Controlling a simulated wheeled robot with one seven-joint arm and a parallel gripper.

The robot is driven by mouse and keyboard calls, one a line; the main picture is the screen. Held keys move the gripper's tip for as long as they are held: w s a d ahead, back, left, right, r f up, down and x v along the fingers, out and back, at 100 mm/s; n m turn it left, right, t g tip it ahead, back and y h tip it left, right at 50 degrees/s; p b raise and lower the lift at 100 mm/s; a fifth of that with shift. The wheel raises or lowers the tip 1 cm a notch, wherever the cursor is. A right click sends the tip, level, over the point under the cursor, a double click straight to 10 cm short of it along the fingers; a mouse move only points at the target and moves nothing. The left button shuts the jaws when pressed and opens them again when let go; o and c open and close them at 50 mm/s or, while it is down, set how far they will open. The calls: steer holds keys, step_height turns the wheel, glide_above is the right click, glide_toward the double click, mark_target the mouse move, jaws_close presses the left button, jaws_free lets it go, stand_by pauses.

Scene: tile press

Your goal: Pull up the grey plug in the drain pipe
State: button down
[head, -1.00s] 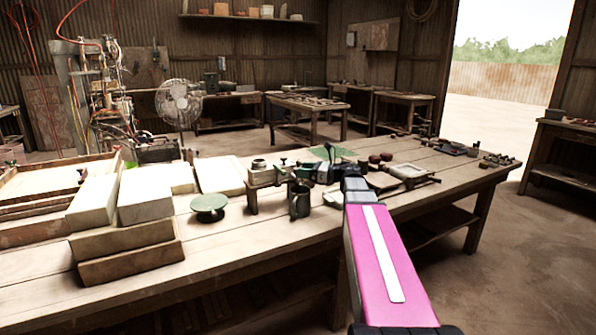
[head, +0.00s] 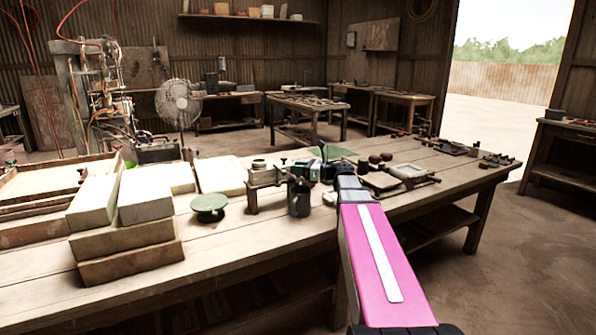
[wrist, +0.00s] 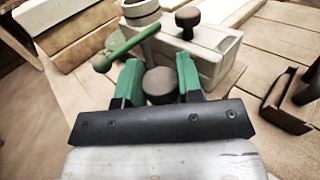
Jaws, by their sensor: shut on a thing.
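My gripper (wrist: 158,78) has green fingers, shut on a round grey-brown knob (wrist: 160,88), which I take to be the top of the grey plug. The knob's lower part is hidden by the fingers and the gripper body, so I cannot tell how deep it sits. The drain pipe's opening is not visible in the wrist view.
A green lever (wrist: 125,45) with a ball end lies just beyond my left finger. A pale block (wrist: 205,48) with a black knob (wrist: 187,18) stands behind. A green round stand (head: 208,205) and stacked pale blocks (head: 145,195) are left on the bench.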

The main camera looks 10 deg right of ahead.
steer(key=shift+r, duration=0.85)
steer(key=c, duration=0.8)
jaws_free()
steer(key=shift+o, duration=0.2)
steer(key=shift+d, duration=0.1)
steer(key=v, duration=1)
steer(key=shift+s+d, duration=0.15)
steer(key=shift+d, duration=0.15)
